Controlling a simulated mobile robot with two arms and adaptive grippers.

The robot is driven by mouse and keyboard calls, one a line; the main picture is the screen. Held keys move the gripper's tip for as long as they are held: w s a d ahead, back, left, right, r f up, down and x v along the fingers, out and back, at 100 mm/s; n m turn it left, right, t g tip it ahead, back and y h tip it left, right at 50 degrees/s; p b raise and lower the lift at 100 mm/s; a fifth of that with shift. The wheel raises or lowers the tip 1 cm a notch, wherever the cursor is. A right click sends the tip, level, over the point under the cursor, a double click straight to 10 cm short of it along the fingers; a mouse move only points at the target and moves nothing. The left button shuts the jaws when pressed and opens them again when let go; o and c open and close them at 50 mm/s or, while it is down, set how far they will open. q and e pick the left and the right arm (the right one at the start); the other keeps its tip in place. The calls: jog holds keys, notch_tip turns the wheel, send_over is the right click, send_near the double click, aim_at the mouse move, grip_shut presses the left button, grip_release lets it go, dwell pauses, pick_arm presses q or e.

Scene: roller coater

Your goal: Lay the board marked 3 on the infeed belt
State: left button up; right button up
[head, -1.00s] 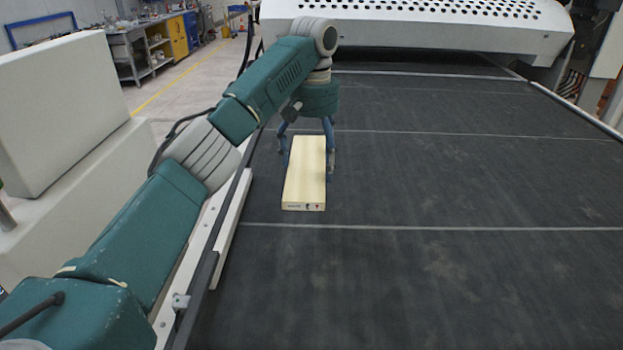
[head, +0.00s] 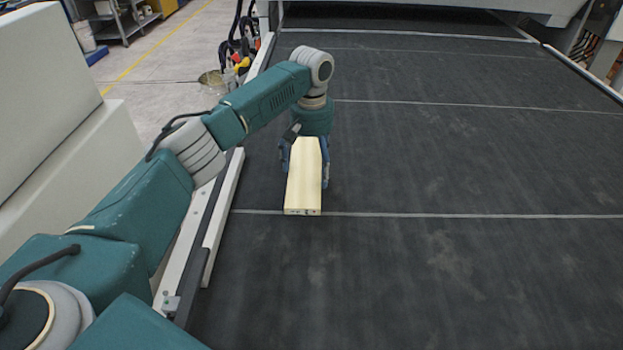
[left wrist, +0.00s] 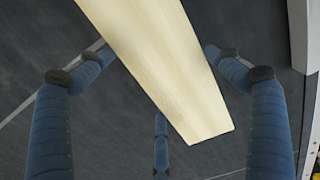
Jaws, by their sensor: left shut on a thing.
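The board (head: 303,178) is a pale wooden plank lying lengthwise, with small dark marks on its near end that are too small to read. My left gripper (head: 304,165) is shut on its far part, with blue fingers along both sides. In the left wrist view the board (left wrist: 165,60) runs between the fingers of my left gripper (left wrist: 155,80). The board is over the dark infeed belt (head: 430,270), near the belt's left edge, its near end by a pale cross line. I cannot tell whether it touches the belt. My right gripper is out of view.
A white side rail (head: 222,205) runs along the belt's left edge under my left arm. A pale block-shaped housing (head: 60,120) stands at the left. The machine front (head: 530,6) crosses the far end. The belt's middle and right are clear.

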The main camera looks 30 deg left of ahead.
pick_arm(q)
jog(key=shift+f, duration=1.35)
notch_tip(320, 180, down, 3)
jog(key=shift+f+p, duration=0.15)
jog(key=shift+p, duration=0.4)
jog(key=shift+f, duration=0.15)
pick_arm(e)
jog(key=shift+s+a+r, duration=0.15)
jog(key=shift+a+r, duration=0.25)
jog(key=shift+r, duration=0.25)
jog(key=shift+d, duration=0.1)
pick_arm(q)
jog(key=o, duration=1.2)
jog(key=shift+f, duration=0.15)
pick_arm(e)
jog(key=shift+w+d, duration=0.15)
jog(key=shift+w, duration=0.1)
